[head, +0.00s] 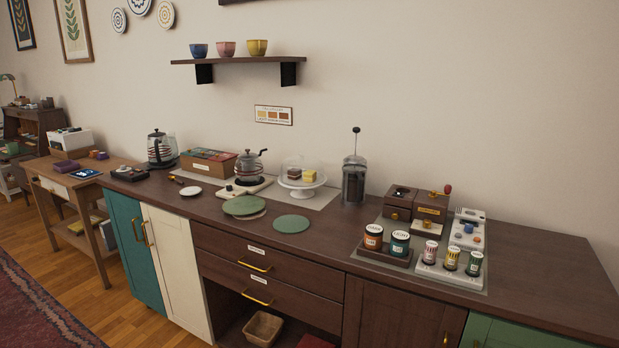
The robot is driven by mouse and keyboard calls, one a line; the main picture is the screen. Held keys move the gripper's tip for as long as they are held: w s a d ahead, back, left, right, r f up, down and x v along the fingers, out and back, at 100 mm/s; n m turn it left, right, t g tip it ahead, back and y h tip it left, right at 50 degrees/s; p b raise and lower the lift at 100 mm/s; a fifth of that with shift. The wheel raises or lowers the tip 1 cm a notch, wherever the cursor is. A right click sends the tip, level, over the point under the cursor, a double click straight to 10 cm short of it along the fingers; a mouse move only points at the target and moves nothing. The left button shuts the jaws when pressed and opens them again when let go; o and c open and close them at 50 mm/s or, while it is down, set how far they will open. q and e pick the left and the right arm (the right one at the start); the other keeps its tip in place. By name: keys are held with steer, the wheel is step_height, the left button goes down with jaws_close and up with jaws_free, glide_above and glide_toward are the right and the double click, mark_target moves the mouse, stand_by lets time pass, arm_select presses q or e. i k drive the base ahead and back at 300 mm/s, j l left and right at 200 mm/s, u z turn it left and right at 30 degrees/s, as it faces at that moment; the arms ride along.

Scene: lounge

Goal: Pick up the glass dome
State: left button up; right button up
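The clear glass dome (302,165) stands over a white cake stand (301,185) on the dark wooden counter, near the middle of the head view. Two small cake pieces, one chocolate brown (294,173) and one yellow (309,175), show through it. The dome's edges are faint against the wall, and its top is hard to make out. Neither of my grippers is in the head view.
A glass kettle (249,167) stands left of the cake stand, and a tall French press (354,181) stands to its right. Green round mats (291,224) lie in front on the counter (330,250). A shelf (240,61) with three cups hangs above.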

mark_target(302, 170)
steer(key=i+j+z, duration=0.1)
steer(key=z, duration=0.25)
steer(key=j+z, duration=0.15)
steer(key=z, duration=0.25)
steer(key=i+j+z, duration=0.1)
steer(key=z, duration=0.25)
steer(key=i+j+z, duration=0.1)
steer(key=j+z, duration=0.25)
steer(key=j, duration=0.5)
steer(key=j+z, duration=0.15)
steer(key=j, duration=0.6)
